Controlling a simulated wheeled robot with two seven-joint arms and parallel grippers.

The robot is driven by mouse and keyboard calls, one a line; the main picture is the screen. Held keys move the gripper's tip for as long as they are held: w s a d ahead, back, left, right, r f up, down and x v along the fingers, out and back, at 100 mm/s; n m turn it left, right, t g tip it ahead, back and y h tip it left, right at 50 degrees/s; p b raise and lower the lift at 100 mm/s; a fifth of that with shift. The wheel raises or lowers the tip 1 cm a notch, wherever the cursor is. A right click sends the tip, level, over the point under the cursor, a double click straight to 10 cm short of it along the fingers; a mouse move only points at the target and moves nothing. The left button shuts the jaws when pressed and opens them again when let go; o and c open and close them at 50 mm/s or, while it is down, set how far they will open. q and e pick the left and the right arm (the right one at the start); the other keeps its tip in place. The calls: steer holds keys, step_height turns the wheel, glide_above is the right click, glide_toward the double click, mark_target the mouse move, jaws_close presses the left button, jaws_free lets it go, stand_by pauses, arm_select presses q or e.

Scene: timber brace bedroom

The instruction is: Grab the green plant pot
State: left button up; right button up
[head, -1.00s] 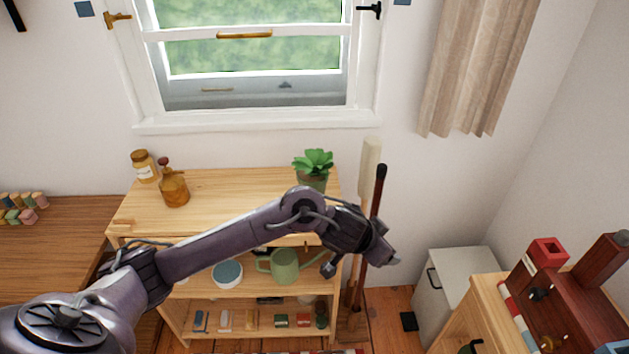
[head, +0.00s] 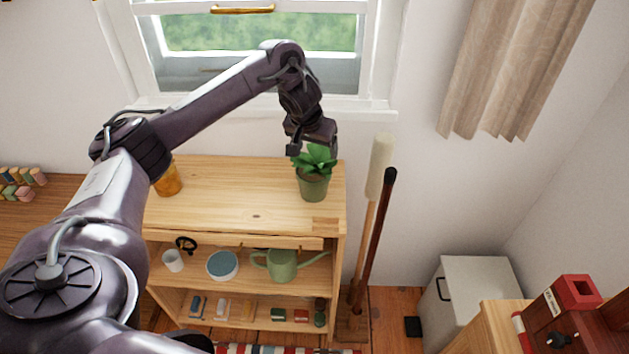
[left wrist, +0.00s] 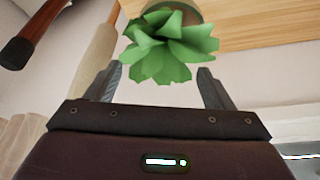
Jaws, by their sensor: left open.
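The green plant pot (head: 312,187) stands upright on the top of the wooden shelf unit, near its right end, with a leafy green plant (head: 315,159) in it. My left gripper (head: 311,152) is just above and behind the plant, pointing down. In the left wrist view the open fingers (left wrist: 158,88) have the leaves (left wrist: 170,48) between and beyond their tips. The pot's rim (left wrist: 185,12) shows at the top of that view, beyond the fingers. The gripper holds nothing. My right gripper is not in view.
An amber bottle (head: 168,180) stands at the left of the shelf top (head: 235,195), partly behind my arm. Long-handled tools (head: 375,220) lean right of the shelf. The window (head: 265,60) is behind. A watering can (head: 283,264) sits one shelf lower.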

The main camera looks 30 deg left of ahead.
mark_target(319, 149)
arm_select(q)
steer(key=x, duration=0.3)
steer(key=shift+w, duration=0.35)
steer(key=shift+w+f+p, duration=0.2)
steer(key=shift+f+p, duration=0.1)
steer(key=shift+f, duration=0.1)
steer(key=shift+s, duration=0.1)
steer(key=c, duration=0.8)
steer(key=shift+c, duration=0.9)
jaws_close()
steer(key=shift+r, duration=0.15)
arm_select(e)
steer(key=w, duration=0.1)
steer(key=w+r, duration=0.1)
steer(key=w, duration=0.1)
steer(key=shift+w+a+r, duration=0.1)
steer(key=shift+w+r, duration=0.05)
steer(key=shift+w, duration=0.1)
